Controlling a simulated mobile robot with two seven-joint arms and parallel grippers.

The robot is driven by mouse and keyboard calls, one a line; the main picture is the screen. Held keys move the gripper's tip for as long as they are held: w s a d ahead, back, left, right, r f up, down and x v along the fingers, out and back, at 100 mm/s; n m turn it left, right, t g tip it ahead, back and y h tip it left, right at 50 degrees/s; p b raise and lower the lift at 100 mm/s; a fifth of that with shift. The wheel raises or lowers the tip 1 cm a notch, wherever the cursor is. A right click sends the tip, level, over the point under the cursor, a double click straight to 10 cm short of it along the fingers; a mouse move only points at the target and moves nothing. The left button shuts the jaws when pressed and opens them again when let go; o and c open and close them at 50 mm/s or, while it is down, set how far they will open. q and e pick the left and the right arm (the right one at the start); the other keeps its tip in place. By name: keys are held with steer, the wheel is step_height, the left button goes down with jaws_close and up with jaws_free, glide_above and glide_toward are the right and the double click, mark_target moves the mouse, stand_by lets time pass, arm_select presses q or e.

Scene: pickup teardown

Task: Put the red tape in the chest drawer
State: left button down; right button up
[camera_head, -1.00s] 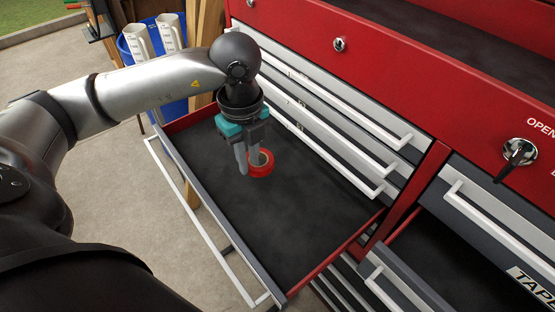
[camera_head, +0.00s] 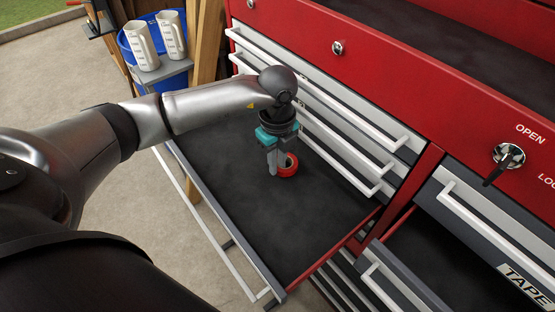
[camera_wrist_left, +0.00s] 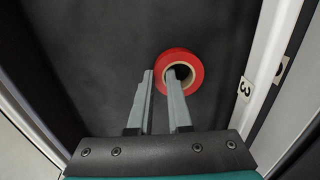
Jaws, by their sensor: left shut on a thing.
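The red tape (camera_head: 288,166) is a red ring with a dark hole, held over the open wide chest drawer (camera_head: 315,230) with a dark lining. My left gripper (camera_head: 274,168) points down and is shut on the tape's wall. In the left wrist view one finger of the gripper (camera_wrist_left: 160,76) reaches into the hole of the tape (camera_wrist_left: 194,64) and the other is outside it. I cannot tell whether the tape touches the drawer floor. My right gripper is not in view.
Closed drawers with white handles (camera_head: 345,160) stand close behind the gripper. A second open drawer labelled TAPE (camera_head: 525,280) is at lower right. Two white jugs (camera_head: 141,45) and a blue bin (camera_head: 180,80) are at upper left. The wide drawer's front half is clear.

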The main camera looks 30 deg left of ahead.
arm_select(q)
steer(key=shift+f, duration=0.15)
steer(key=c, duration=0.8)
jaws_free()
steer(key=shift+c, duration=0.2)
step_height(320, 180, up, 12)
steer(key=shift+r+b, duration=0.2)
steer(key=shift+b, duration=0.15)
